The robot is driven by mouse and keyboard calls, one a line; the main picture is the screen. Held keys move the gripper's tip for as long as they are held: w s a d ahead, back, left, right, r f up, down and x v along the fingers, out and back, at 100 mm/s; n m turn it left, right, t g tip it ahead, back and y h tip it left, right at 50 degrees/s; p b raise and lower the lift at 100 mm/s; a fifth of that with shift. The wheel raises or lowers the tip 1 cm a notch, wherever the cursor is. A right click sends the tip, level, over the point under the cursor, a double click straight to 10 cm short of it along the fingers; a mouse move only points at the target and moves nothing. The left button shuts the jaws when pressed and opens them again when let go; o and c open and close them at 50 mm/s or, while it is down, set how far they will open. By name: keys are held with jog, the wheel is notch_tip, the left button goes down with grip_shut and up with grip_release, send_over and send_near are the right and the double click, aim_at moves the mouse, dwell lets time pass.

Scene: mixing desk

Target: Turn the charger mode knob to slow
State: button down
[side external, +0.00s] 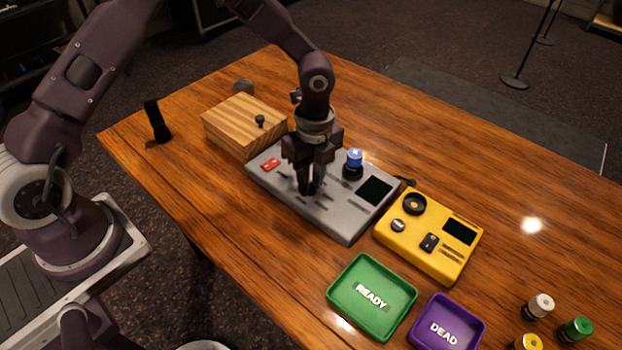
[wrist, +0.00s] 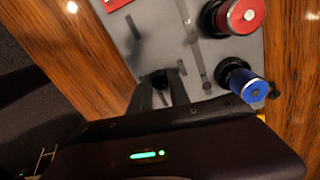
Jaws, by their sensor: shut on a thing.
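The grey charger (side external: 335,218) lies on the wooden table with a dark screen at its right end. My gripper (side external: 309,188) points down over its middle, fingers close to its top face. In the wrist view, my gripper (wrist: 164,86) has its fingers closed around a small black knob (wrist: 159,78). The fingers hide most of the knob, and I cannot read which mode it points to. A blue battery (side external: 355,156) stands in a black socket on the charger. The wrist view also shows the blue battery (wrist: 243,88) and a red battery (wrist: 246,14) in a second socket.
A yellow tester (side external: 430,235) sits right of the charger. A green READY tray (side external: 345,320) and purple DEAD tray (side external: 447,303) lie in front. Several loose batteries (side external: 540,304) stand at lower right. A wooden block (side external: 240,118) is behind left. The far right tabletop is clear.

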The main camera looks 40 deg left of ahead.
jog(key=n, duration=0.4)
jog(key=shift+n, duration=0.3)
jog(key=n, duration=0.4)
jog(key=shift+h, duration=0.3)
jog(key=shift+n, duration=0.3)
jog(key=c, duration=1.2)
grip_release()
jog(key=shift+r, duration=0.15)
notch_tip(320, 180, up, 7)
jog(key=shift+w+a+f, duration=0.1)
jog(key=shift+a+f, duration=0.05)
